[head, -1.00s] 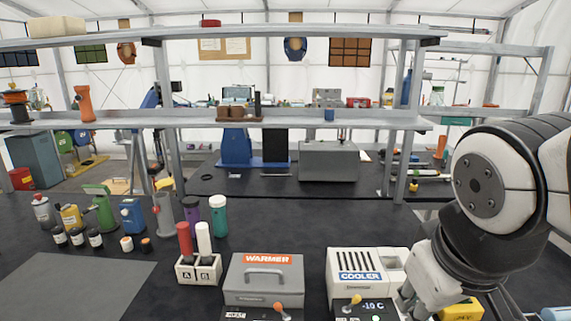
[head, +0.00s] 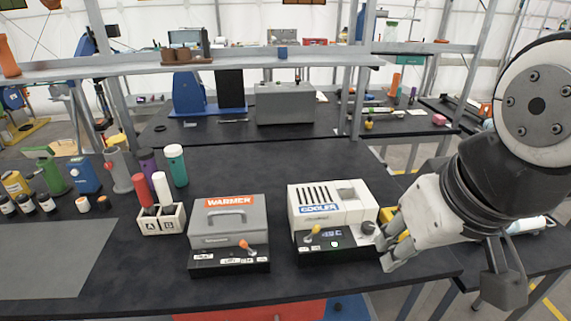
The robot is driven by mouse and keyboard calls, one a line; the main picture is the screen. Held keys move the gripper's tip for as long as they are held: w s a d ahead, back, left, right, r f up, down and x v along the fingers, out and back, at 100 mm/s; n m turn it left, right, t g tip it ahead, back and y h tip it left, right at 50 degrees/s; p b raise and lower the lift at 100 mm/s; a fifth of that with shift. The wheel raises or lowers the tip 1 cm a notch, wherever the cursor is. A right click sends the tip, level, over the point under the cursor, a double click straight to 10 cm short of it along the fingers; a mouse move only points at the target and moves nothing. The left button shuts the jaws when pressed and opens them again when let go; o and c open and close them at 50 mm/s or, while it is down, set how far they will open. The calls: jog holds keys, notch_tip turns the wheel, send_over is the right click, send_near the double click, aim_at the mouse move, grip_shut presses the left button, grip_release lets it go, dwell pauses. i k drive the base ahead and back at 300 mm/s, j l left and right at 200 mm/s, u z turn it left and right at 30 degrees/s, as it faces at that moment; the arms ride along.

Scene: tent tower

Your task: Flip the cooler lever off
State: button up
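The cooler (head: 362,212) is a white box with a vented top and a blue COOLER label, standing on the dark bench right of centre in the head view. Its black front panel has a small lit display and a green light. My gripper (head: 388,246) is at the cooler's right side, apart from the lever. Its pale fingers point left and down beside the cooler's front right corner. Their gap is hard to make out.
A grey warmer (head: 228,222) with an orange-knobbed lever (head: 244,244) stands left of the cooler. A rack (head: 162,222) holding red and white tubes is farther left, with bottles beyond. A shelf (head: 200,66) spans above the bench. The bench in front of the cooler is clear.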

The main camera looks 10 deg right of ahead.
aim_at(316, 228)
jog(key=k+l+u, duration=0.2)
jog(key=k+l, duration=0.2)
jog(key=k+l+u, duration=0.25)
jog(key=k, duration=0.35)
jog(key=i+l+z, duration=0.15)
jog(key=i+z, duration=0.3)
jog(key=i, duration=0.4)
